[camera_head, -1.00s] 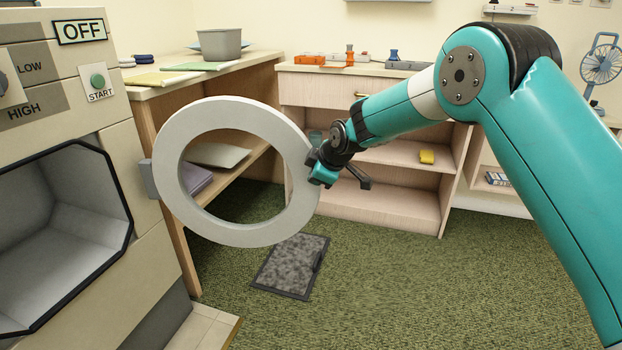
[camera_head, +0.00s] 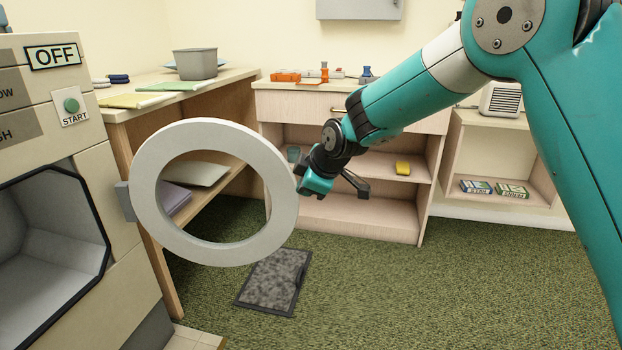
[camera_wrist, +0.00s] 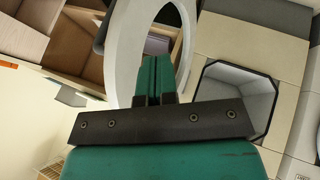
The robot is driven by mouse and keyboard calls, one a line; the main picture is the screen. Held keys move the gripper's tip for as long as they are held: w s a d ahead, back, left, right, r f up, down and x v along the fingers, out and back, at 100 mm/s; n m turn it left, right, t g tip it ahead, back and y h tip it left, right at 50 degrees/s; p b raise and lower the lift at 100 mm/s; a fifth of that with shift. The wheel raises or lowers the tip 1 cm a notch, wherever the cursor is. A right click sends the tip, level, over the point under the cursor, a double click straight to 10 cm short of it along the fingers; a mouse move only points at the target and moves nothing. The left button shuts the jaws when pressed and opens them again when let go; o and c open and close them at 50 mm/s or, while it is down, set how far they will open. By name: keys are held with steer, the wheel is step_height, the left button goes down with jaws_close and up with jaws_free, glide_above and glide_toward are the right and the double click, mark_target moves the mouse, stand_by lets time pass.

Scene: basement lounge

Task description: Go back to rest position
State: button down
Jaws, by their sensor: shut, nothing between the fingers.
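My gripper (camera_head: 314,187) is at the end of my teal arm, in the middle of the head view. It is shut and empty, just right of the open washer door ring (camera_head: 147,207). Whether it touches the ring cannot be told. In the wrist view my gripper (camera_wrist: 154,62) has its fingers together, with the pale door ring (camera_wrist: 125,50) behind them. The dryer-like machine (camera_head: 130,262) stands at the left with a dark-rimmed opening, an OFF display and a green START button (camera_head: 71,105). The opening also shows at the right of the wrist view.
A wooden desk (camera_head: 160,110) holds a grey bin (camera_head: 195,64) and folded cloths. A dark floor mat (camera_head: 272,281) lies below the ring. Green carpet is free at the front right.

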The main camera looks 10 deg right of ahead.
steer(key=s+d+r+m+g, duration=0.2)
steer(key=s+r+m, duration=0.1)
steer(key=s, duration=0.9)
steer(key=s+d+r+m+g, duration=0.2)
steer(key=s, duration=1.1)
steer(key=s+d+r+m+g, duration=0.1)
steer(key=s+r+m+g, duration=0.15)
steer(key=s, duration=0.95)
step_height(320, 180, up, 27)
steer(key=s+p, duration=0.1)
steer(key=p, duration=2.6)
steer(key=shift+d+f+m, duration=0.15)
steer(key=shift+d+m, duration=0.05)
steer(key=shift+m, duration=0.15)
